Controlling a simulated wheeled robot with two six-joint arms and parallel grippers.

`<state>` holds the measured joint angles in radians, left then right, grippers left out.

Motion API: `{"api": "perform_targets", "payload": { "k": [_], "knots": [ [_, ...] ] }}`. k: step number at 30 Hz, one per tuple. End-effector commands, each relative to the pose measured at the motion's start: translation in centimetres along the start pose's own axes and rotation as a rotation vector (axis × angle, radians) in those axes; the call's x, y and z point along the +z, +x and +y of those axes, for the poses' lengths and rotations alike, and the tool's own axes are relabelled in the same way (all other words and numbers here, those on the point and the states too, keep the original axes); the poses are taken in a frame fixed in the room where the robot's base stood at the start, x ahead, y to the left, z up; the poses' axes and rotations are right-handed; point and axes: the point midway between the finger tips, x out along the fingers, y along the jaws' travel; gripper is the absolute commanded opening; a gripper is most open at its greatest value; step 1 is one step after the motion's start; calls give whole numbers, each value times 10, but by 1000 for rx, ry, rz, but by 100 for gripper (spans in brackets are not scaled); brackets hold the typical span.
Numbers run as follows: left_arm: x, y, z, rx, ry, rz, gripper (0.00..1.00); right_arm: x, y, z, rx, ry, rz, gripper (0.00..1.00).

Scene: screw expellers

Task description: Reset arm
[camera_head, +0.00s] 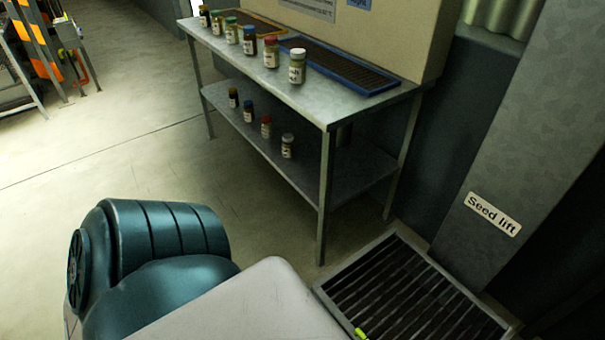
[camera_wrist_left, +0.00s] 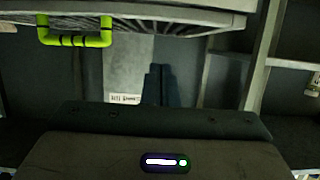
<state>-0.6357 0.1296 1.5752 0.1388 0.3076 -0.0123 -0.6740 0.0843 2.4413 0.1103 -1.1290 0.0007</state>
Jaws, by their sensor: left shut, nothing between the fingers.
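My left gripper (camera_wrist_left: 157,84) shows in the left wrist view as two narrow dark fingers close together, shut and empty. They extend beyond the dark wrist body, which has a lit white and green indicator. In the head view only my teal and pale grey arm links show at the bottom, and the left gripper's fingers are out of sight there. My right gripper shows in neither view.
A metal table (camera_head: 318,104) holds labelled jars and two trays, with more jars on its lower shelf (camera_head: 235,119). A slatted grate (camera_head: 398,293) lies by the "Seed lift" column (camera_head: 500,190). A green handle (camera_wrist_left: 75,40) is near the gripper's upper left.

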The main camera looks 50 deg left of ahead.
Motion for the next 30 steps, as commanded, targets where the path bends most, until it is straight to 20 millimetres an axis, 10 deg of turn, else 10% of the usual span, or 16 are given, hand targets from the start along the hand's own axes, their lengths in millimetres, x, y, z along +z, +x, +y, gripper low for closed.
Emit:
{"api": "perform_targets", "payload": {
  "k": [7,19,30],
  "knots": [
    [3,-34,0,0,-1,-1,0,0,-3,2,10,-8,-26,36],
    [0,-36,1,2,-1,-6,0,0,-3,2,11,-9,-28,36],
    [-78,-7,32,51,-9,-253,0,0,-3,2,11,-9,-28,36]
  ]
}}
